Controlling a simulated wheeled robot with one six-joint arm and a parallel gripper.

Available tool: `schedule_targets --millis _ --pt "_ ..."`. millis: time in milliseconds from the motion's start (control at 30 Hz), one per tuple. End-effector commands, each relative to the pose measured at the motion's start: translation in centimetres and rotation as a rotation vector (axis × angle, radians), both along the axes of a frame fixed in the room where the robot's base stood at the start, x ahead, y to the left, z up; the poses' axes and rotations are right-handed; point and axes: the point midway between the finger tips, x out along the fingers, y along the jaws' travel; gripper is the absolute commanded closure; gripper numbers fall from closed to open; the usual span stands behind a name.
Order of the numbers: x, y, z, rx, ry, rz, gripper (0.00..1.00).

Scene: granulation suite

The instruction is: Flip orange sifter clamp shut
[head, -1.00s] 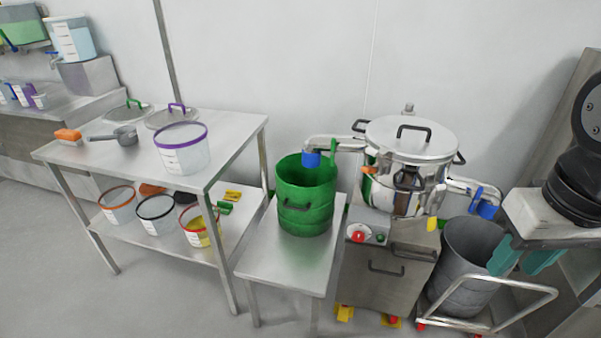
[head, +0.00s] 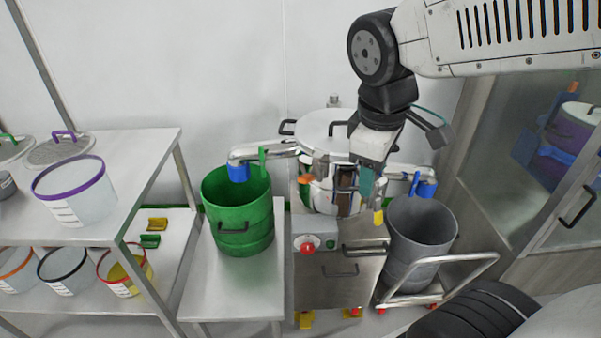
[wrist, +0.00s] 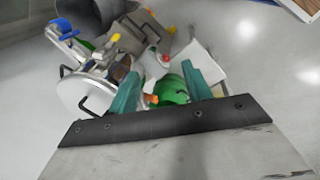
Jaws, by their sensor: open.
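The round steel sifter (head: 325,130) stands right of centre in the head view, with its lid on top. The orange clamp (head: 303,179) is a small tab on its left front side; it also shows in the wrist view (wrist: 151,99), low between the fingers. I cannot tell the clamp's exact position. My gripper (head: 357,193) has teal fingers and hangs in front of the sifter, right of the orange clamp, hiding part of its front. In the wrist view my gripper (wrist: 161,72) is open and empty, its fingers spread apart.
A green bucket (head: 238,235) stands on a low table left of the sifter. A grey bin (head: 420,235) sits on a trolley at its right. A yellow clamp (head: 378,217) is on the sifter's right front. A shelf table (head: 140,150) with tubs is at left.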

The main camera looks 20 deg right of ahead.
Motion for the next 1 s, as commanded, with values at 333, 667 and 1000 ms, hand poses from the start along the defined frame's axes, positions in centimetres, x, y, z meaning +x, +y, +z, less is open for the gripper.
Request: schedule_targets --millis 333,667,1000 --pt "14.7 3.6 -5.6 -0.319 0.173 1.121 0.51" --pt "19.3 6.3 -9.0 -0.428 0.251 1.543 0.51" --pt "20.5 4.9 -13.6 -0.427 0.256 1.551 0.51"
